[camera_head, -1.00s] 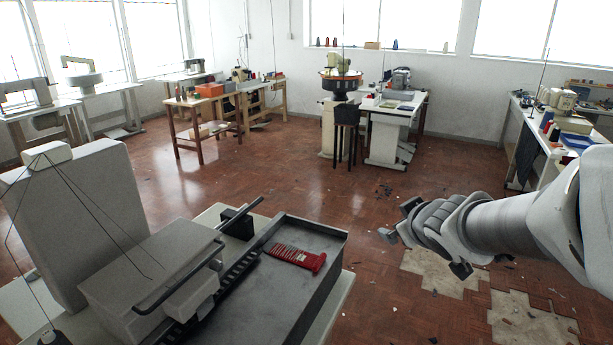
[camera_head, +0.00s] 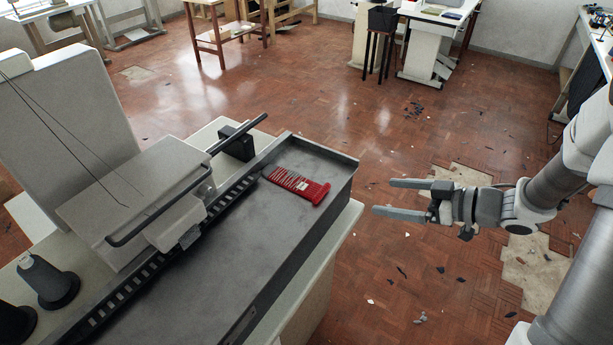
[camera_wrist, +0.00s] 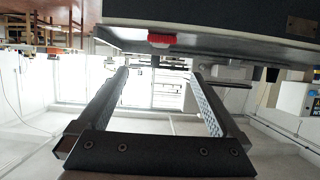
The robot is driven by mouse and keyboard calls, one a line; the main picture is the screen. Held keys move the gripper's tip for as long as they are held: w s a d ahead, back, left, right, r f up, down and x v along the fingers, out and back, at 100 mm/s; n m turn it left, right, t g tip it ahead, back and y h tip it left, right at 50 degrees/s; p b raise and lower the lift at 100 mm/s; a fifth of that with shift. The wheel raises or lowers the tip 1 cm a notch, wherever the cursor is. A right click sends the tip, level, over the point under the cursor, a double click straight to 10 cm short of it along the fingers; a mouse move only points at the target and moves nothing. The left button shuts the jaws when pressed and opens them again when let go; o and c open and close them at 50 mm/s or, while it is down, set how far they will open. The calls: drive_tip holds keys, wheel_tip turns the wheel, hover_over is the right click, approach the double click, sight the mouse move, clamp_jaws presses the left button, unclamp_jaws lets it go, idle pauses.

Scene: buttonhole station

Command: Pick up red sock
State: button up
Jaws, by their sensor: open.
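The red sock (camera_head: 300,185) has pale stripes and lies flat on the dark grey tray of the machine (camera_head: 262,225), near its far right end. In the wrist view a red piece of it (camera_wrist: 161,40) shows at the tray's edge, near the top. My gripper (camera_head: 382,198) is open and empty. It is to the right of the tray, apart from the sock, with its fingers pointing left. In the wrist view its two fingers (camera_wrist: 160,70) stand wide apart with nothing between them.
The tray has a raised wall (camera_head: 345,178) at its right end. A black handle bar (camera_head: 190,178) and a toothed rail run along its left side. Thread cones (camera_head: 48,280) stand at lower left. The floor (camera_head: 400,290) on the right has small scraps and broken patches.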

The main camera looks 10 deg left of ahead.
drive_tip(key=b, duration=0.2)
approach(324, 191)
drive_tip(key=w+a, duration=0.1)
drive_tip(key=a, duration=0.2)
drive_tip(key=shift+d+f+x, duration=0.1)
drive_tip(key=shift+f+x, duration=0.1)
drive_tip(key=shift+x, duration=0.85)
drive_tip(key=shift+d+f+x, duration=0.1)
drive_tip(key=shift+f+x, duration=0.1)
drive_tip(key=shift+x, duration=0.85)
drive_tip(key=shift+d+f+x, duration=0.1)
drive_tip(key=shift+f+x, duration=0.1)
drive_tip(key=shift+x, duration=0.85)
drive_tip(key=shift+s, duration=0.1)
drive_tip(key=shift+c, duration=0.3)
drive_tip(key=shift+r, duration=0.1)
drive_tip(key=c, duration=1.1)
